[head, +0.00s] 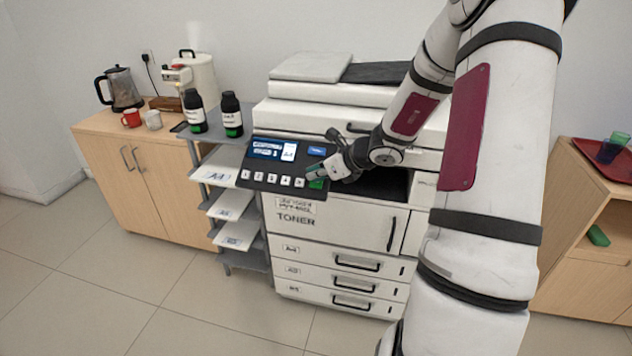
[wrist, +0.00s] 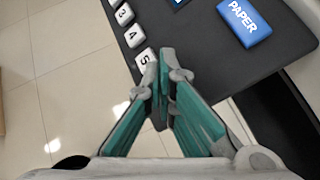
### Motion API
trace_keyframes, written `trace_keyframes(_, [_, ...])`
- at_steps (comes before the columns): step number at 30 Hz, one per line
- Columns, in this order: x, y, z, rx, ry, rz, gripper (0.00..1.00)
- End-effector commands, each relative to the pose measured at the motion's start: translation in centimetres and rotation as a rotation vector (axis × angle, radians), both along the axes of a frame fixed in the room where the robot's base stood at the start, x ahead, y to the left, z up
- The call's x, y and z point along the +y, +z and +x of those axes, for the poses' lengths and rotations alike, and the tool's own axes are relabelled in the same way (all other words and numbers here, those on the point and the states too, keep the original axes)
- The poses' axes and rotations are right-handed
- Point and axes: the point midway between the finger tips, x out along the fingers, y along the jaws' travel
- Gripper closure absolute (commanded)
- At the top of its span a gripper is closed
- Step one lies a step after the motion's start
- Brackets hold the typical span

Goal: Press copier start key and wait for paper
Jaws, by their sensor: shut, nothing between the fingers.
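The copier (head: 340,225) stands in the middle of the head view, with a dark control panel (head: 262,174) tilted at its front. The panel has a lit screen (head: 267,149), a row of white number keys, a blue key (head: 317,151) and a bright green key (head: 317,184) at its lower right. The blue key reads PAPER in the wrist view (wrist: 243,20). My gripper (head: 316,172) is shut and empty over the panel's lower right, close by the green key. In the wrist view its fingertips (wrist: 164,62) are beside key 5 (wrist: 144,60) and hide the green key. I cannot tell whether they touch it.
Left of the copier, a shelf stack (head: 232,206) holds papers, with two dark bottles (head: 231,114) on top. A wooden cabinet (head: 155,165) carries a kettle (head: 120,89) and mugs. Right is another wooden unit (head: 590,220) with a red tray (head: 601,160). Floor in front is clear.

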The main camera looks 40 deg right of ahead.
Motion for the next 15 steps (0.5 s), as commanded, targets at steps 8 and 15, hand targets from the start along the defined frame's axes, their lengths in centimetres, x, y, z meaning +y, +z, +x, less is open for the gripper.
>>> trace_keyframes(8, [0.5, 1.3, -0.5, 0.000, 0.000, -0.001, 1.00])
trace_keyframes(15, [0.6, 1.3, -0.5, 0.000, 0.000, 0.000, 1.00])
